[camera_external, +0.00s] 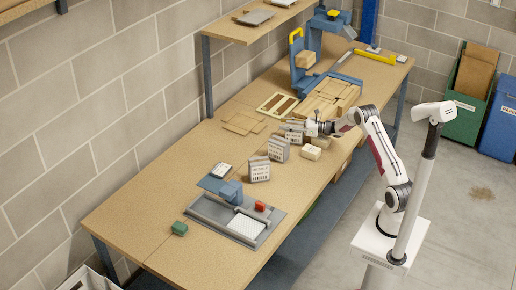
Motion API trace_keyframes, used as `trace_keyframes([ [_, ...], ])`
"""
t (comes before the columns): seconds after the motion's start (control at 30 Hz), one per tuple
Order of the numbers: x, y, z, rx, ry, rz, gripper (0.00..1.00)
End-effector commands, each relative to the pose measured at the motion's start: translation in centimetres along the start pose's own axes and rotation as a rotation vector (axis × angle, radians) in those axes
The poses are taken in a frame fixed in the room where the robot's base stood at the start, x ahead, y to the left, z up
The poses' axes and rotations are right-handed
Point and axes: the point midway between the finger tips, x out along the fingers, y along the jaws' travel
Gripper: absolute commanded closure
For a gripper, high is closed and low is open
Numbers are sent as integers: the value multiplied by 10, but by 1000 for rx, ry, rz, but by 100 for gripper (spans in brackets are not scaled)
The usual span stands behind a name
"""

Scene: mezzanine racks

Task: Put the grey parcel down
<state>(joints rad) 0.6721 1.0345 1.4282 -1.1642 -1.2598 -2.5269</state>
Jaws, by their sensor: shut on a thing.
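My gripper (291,128) reaches in from the right over the middle of the long wooden bench. It is shut on a grey parcel (294,137), which shows just under the fingers and is partly hidden by them. The view is too small to tell whether the parcel's underside touches the bench. Two more grey parcels with printed faces stand upright on the bench, one close in front of the gripper (278,150) and one nearer the camera (259,169).
A small tan box (311,152) lies right of the grey parcels. Flat cardboard pieces (243,120) and a framed panel (278,105) lie behind. Bare bench (160,200) shows at left.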

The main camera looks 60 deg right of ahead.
Motion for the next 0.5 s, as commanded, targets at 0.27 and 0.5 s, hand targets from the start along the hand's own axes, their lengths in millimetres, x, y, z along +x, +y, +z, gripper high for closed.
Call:
trace_keyframes([
  [0.27, 0, 0, -2, 0, 0, 0, 56],
  [0.5, 0, 0, -2, 0, 0, 0, 45],
])
